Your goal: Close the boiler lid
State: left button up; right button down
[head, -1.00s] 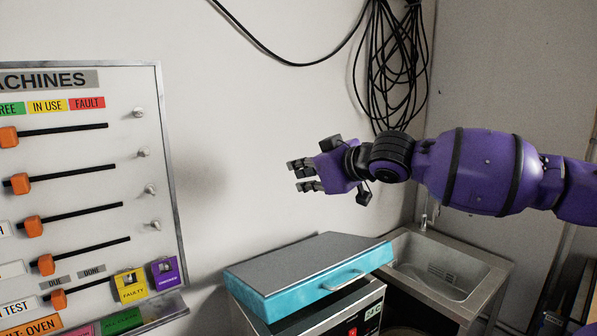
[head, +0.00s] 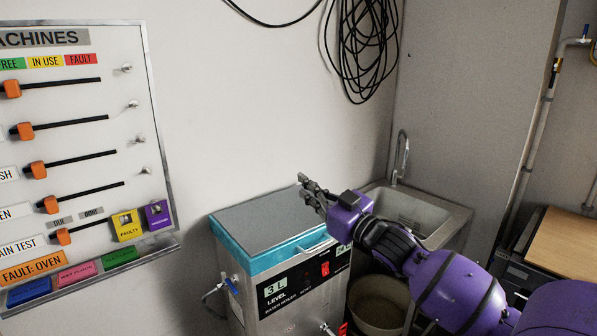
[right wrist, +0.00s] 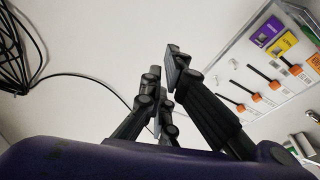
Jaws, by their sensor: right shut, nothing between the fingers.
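The boiler (head: 300,295) is a steel box marked as a 3 L water boiler, low in the middle of the head view. Its lid (head: 270,222) has a grey top, a turquoise rim and a front handle (head: 315,246). The lid lies over the boiler top and looks level, with no clear gap along the front. My right gripper (head: 309,189) is shut and empty, at or just above the lid's right back corner; I cannot tell whether it touches. Its fingers (right wrist: 170,90) fill the middle of the right wrist view. My left gripper is not in view.
A sink (head: 425,212) with a tap stands right of the boiler. A round bin (head: 378,303) is below it. A machines board (head: 90,130) with orange sliders hangs on the left wall; it also shows in the right wrist view (right wrist: 262,70). Black cables (head: 362,45) hang above.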

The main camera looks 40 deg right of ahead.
pick_arm(q)
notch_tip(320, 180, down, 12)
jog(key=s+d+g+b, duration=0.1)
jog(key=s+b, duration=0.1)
jog(key=b, duration=1)
pick_arm(e)
jog(key=s+f+t, duration=0.2)
jog(key=f, duration=0.7)
jog(key=s+f+t, duration=0.2)
jog(key=f, duration=0.7)
jog(key=shift+f+n+t+y, duration=0.25)
jog(key=shift+n+t+y, duration=0.05)
jog(key=shift+n, duration=0.1)
